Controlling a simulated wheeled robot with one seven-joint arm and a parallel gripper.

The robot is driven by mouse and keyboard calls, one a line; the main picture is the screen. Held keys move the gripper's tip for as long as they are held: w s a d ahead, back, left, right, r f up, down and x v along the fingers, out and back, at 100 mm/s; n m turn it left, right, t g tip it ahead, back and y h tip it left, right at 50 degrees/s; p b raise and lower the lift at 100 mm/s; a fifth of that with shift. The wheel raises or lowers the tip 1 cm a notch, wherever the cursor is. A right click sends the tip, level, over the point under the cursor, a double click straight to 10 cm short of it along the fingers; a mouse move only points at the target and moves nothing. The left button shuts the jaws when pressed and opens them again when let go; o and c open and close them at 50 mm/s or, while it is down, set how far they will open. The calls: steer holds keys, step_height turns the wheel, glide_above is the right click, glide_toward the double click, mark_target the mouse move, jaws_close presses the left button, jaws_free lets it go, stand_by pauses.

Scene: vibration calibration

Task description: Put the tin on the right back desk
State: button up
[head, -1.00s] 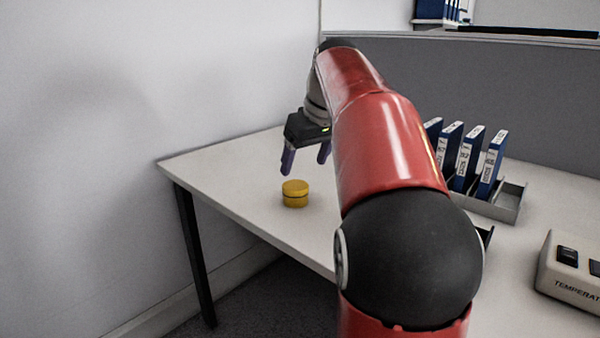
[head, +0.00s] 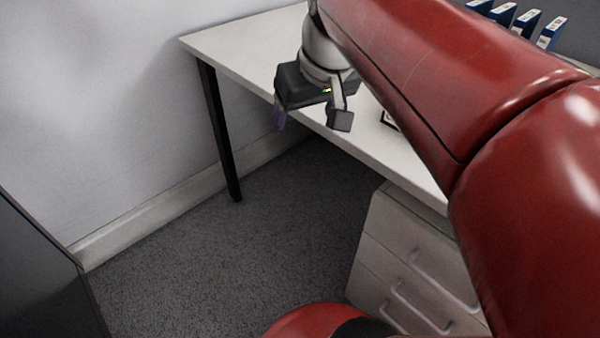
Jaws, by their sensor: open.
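The yellow tin does not show in the head view now; whether the gripper and arm hide it I cannot tell. My gripper (head: 300,118) is open, hanging over the front edge of a white desk (head: 230,45) by the wall. One purple finger shows at its left, and the space between the fingers is largely hidden. No tin can be seen in it. I cannot tell whether this desk is the right back desk.
Blue binders (head: 525,20) stand at the upper right. A white drawer unit (head: 400,255) is under the desk. A dark panel (head: 40,275) stands at the lower left. Grey carpet (head: 240,250) lies open between them. My red arm covers much of the right side.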

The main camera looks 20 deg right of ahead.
steer(key=s+a+f, duration=0.4)
steer(key=s+f, duration=0.5)
steer(key=f, duration=0.2)
steer(key=shift+s+t, duration=0.3)
steer(key=shift+c, duration=0.4)
